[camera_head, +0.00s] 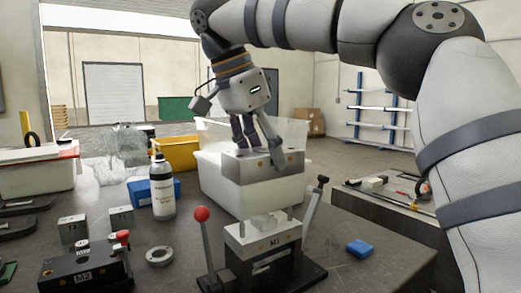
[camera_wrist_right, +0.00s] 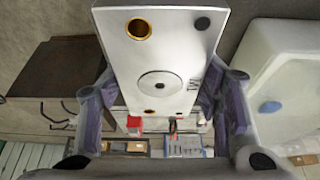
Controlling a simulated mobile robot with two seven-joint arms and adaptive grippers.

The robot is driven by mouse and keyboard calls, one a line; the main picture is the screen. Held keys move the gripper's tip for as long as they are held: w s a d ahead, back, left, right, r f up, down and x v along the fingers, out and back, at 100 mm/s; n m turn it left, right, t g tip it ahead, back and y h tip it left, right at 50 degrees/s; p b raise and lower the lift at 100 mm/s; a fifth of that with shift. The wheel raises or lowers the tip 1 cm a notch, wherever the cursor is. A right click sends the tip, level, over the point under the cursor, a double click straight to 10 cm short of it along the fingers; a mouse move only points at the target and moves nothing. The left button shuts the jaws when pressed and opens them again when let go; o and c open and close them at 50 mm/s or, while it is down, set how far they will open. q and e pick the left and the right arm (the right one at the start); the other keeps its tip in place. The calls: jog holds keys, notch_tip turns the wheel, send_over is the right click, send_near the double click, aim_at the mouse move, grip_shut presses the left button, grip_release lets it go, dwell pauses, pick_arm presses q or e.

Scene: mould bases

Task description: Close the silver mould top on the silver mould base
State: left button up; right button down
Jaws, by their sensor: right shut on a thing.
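The silver mould top (camera_head: 262,167) is a block with brass-coloured bushings. My right gripper (camera_head: 258,148) is shut on it from above and holds it in the air. In the right wrist view the mould top's face (camera_wrist_right: 178,75) shows a round central ring and a brass-ringed hole, with a purple-grey finger on each side. The silver mould base (camera_head: 262,240) stands below on a dark stand, with upright pins and a clear-looking piece on top. A clear gap separates the mould top from the base. My left gripper is not in view.
A red-knobbed lever (camera_head: 202,214) rises at the base's left and a black-knobbed lever (camera_head: 322,181) at its right. A white bin (camera_head: 215,185) is behind. A dark mould base (camera_head: 85,270), a metal ring (camera_head: 159,256) and a white bottle (camera_head: 162,190) stand left. A blue block (camera_head: 360,248) lies right.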

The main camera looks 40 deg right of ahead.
aim_at(245, 154)
jog(key=f, duration=0.3)
jog(key=shift+s+f, duration=0.25)
jog(key=shift+f, duration=0.05)
jog(key=shift+w+f, duration=0.1)
jog(key=shift+f, duration=0.8)
jog(key=shift+a+f, duration=0.1)
jog(key=shift+f, duration=1.45)
dwell(1.0)
jog(key=shift+c, duration=2.3)
grip_release()
jog(key=shift+f, duration=0.1)
jog(key=v, duration=1.2)
